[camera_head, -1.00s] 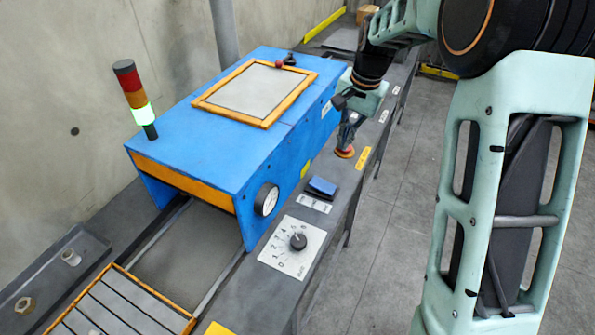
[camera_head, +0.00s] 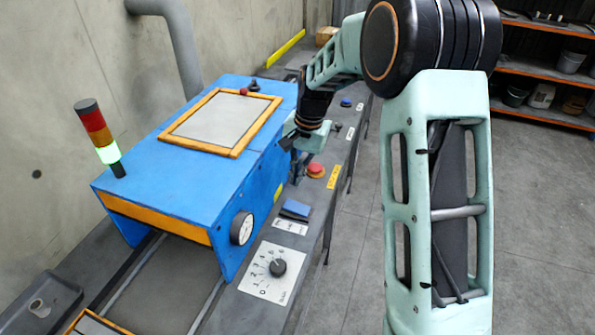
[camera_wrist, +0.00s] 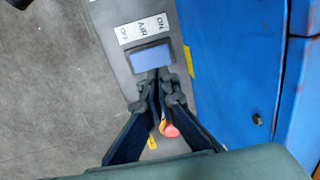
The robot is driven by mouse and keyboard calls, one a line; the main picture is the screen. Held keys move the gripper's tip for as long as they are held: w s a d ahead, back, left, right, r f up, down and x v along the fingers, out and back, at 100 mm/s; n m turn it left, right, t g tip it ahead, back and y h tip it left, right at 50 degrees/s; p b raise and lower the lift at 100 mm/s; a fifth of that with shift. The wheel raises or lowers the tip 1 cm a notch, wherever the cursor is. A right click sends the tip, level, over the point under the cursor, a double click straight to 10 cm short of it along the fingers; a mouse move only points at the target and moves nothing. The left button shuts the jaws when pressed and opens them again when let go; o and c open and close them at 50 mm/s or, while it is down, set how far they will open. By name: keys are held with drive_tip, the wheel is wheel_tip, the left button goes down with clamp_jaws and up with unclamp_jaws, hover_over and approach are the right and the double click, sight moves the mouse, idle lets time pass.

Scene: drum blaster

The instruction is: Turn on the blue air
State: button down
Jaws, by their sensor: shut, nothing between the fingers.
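The blue air switch (camera_head: 297,208) is a blue rocker on the grey side rail, with a white label beside it. In the wrist view the switch (camera_wrist: 150,58) lies just beyond my fingertips, and its label (camera_wrist: 142,29) reads AIR, with ON at the right end and OFF at the left. My gripper (camera_head: 296,180) points down over the rail, between the red button and the blue machine. In the wrist view my gripper (camera_wrist: 158,74) is shut and empty, its tips overlapping the switch's near edge. I cannot tell whether they touch it, or which way the rocker is tipped.
The red button (camera_head: 316,170) stands close to the gripper. The blue machine (camera_head: 160,145) borders the rail on the left. A dial (camera_head: 277,268) lies nearer on the rail, a blue button (camera_head: 346,102) farther along. The signal tower (camera_head: 99,136) glows green. Open floor (camera_head: 355,235) lies right.

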sight(295, 207)
drive_tip(key=f, duration=0.3)
drive_tip(key=a+f, duration=0.1)
drive_tip(key=f, duration=0.5)
drive_tip(key=shift+w+a+f+p, duration=0.15)
drive_tip(key=shift+w+a+p, duration=0.05)
drive_tip(key=shift+w+p, duration=0.1)
drive_tip(key=shift+w+a+f+h, duration=0.1)
drive_tip(key=shift+a+f+h, duration=0.2)
drive_tip(key=shift+f+h, duration=0.2)
drive_tip(key=shift+d+r, duration=0.1)
drive_tip(key=shift+d, duration=0.1)
drive_tip(key=shift+s+d+r, duration=0.15)
drive_tip(key=shift+s+d, duration=0.2)
drive_tip(key=shift+d, duration=0.25)
